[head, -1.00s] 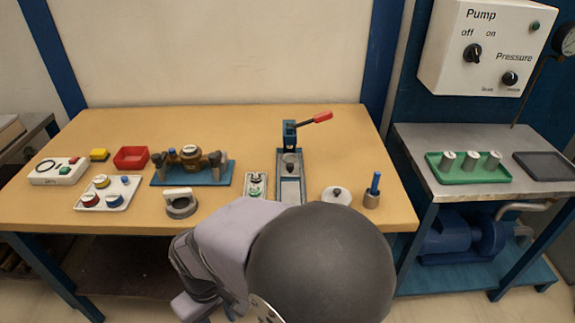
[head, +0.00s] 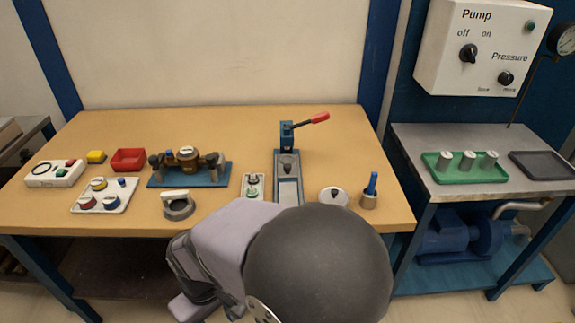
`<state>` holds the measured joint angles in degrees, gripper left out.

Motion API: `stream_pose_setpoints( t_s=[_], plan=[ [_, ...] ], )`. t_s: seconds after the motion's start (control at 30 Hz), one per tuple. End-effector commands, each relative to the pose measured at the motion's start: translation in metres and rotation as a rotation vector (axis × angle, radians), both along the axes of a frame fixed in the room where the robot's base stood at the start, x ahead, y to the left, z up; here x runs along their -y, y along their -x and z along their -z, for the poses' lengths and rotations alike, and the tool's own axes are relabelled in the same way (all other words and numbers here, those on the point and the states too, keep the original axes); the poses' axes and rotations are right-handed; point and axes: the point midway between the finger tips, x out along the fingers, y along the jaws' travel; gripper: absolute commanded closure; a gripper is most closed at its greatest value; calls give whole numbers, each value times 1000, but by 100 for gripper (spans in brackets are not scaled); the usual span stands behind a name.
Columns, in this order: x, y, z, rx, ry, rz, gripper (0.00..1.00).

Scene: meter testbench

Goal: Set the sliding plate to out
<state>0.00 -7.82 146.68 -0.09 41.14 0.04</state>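A blue press (head: 287,135) with a red-tipped lever (head: 313,119) stands at the back middle right of the wooden bench. Its long base, with a grey plate-like surface (head: 288,187), runs toward me. This looks like the sliding plate, but I cannot tell whether it is in or out. The near end of the base is partly covered by my arm. A small knob-like part sits on the base under the press head. My gripper is not visible; only my arm's links show at the bottom middle, in front of the bench.
Left of the press are a small white tray (head: 246,191), a grey ring with handle (head: 178,212), a brown meter on a blue stand (head: 213,180) and a red bin (head: 128,159). To its right are a white round lid (head: 334,188) and a cup with a blue tool (head: 370,201).

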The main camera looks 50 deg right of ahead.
Motion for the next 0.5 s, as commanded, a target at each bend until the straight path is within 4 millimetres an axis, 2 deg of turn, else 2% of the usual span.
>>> stream_pose_setpoints(
  t_s=[0.17,0.27,0.5],
  plan=[
    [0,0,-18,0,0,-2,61],
    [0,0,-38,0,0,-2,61],
    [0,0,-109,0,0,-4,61]
  ],
)
